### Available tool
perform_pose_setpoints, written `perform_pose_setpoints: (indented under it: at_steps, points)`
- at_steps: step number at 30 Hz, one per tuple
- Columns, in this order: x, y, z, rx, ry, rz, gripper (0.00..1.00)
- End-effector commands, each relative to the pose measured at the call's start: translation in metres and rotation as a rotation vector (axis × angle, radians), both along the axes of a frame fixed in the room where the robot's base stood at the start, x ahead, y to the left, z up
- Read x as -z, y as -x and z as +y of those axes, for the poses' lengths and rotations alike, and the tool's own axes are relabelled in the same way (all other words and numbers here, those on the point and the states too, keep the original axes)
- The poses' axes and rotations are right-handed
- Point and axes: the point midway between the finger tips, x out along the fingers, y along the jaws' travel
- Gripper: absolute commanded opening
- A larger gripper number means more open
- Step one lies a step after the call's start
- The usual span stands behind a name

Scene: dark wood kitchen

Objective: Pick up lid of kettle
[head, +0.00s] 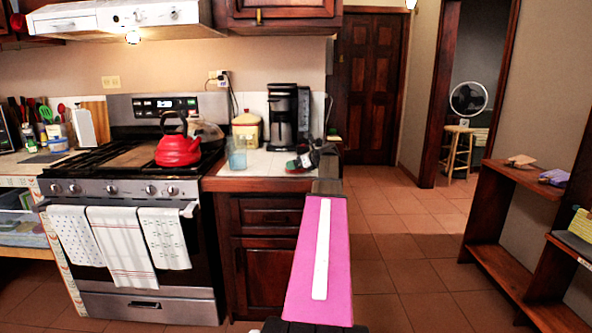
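A red kettle (179,152) with a dark arched handle stands upright on the stove's right side. Its lid is on the top under the handle, too small to make out as a separate part. My pink arm reaches forward from the bottom centre. At its far end my gripper (322,158) shows small and dark by the right end of the counter, well to the right of the kettle and apart from it. I cannot make out its fingers or whether they hold anything.
A clear blue glass (237,154), a cream canister (246,130) and a black coffee maker (284,118) stand on the counter (262,171) between stove (120,187) and gripper. The range hood (118,18) hangs above the stove. A wooden shelf (510,190) stands right; the tiled floor between is clear.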

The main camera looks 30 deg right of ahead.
Motion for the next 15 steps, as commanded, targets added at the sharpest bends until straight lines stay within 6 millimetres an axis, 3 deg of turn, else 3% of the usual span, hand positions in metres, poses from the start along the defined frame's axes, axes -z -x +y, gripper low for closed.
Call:
perform_pose_setpoints:
  at_steps: [9, 11, 15]
  points:
    - [0.004, -0.0086, 0.0038, 0.001, 0.001, -0.001, 1.0]
    - [0.004, -0.0085, 0.0038, 0.0, 0.001, 0.0, 0.84]
    - [0.0045, -0.0084, 0.0038, 0.0, 0.001, 0.001, 0.38]
